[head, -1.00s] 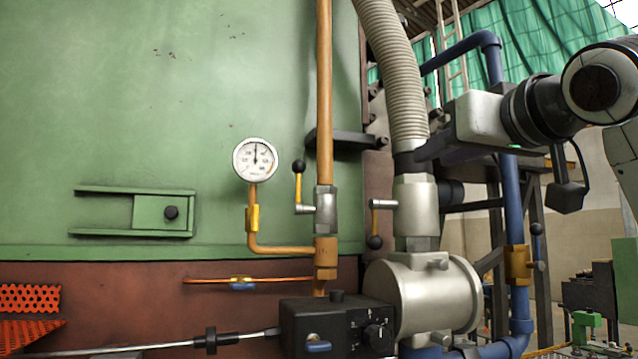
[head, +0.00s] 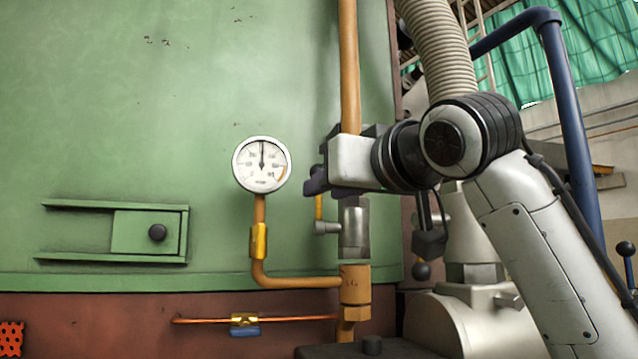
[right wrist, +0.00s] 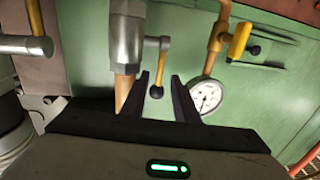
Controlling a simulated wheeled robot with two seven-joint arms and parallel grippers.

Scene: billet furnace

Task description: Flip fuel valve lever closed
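The fuel valve (head: 354,228) is a silver body on the orange vertical pipe. Its yellow lever (head: 318,207) points up, with a black knob partly hidden by my right gripper (head: 317,182) in the head view. In the right wrist view the yellow lever (right wrist: 163,62) and its black knob (right wrist: 156,91) show between the two dark fingers of my right gripper (right wrist: 159,78). The fingers are apart, with gaps on both sides of the knob. My left gripper is not in view.
A pressure gauge (head: 262,165) on an orange branch pipe is close left of the lever. A second valve lever with a black knob (head: 422,271) hangs down at the right, near the ribbed hose (head: 440,50). The green furnace wall (head: 130,90) stands behind.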

